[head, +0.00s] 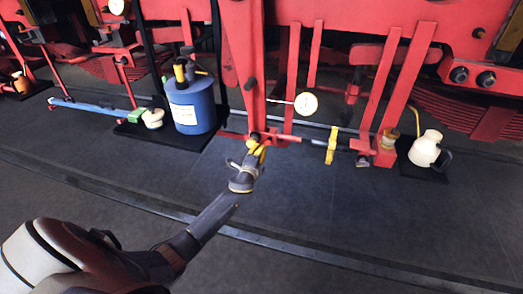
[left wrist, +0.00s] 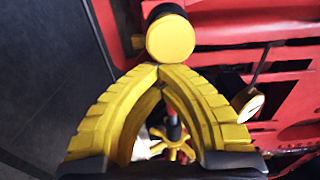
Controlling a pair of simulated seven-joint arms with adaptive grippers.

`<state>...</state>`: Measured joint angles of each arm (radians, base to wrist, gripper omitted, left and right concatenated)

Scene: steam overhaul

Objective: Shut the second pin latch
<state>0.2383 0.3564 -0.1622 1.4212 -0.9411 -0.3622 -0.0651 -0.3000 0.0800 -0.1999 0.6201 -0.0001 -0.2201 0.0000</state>
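My left gripper (head: 260,153) reaches in from the lower left to the foot of a red upright. In the left wrist view its two yellow fingers meet at their tips (left wrist: 160,72), with nothing seen between the tips. A round yellow knob with a dark body (left wrist: 170,40) lies just beyond the tips; I cannot tell whether they touch it. In the head view a small dark and yellow part (head: 254,138) shows by the fingertips. I cannot tell for sure which part is the second pin latch, or whether it is open. My right gripper is out of view.
A blue tank (head: 192,108) stands on a dark mat to the left. A cream jug (head: 425,148) stands further right. The dark floor in front is clear.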

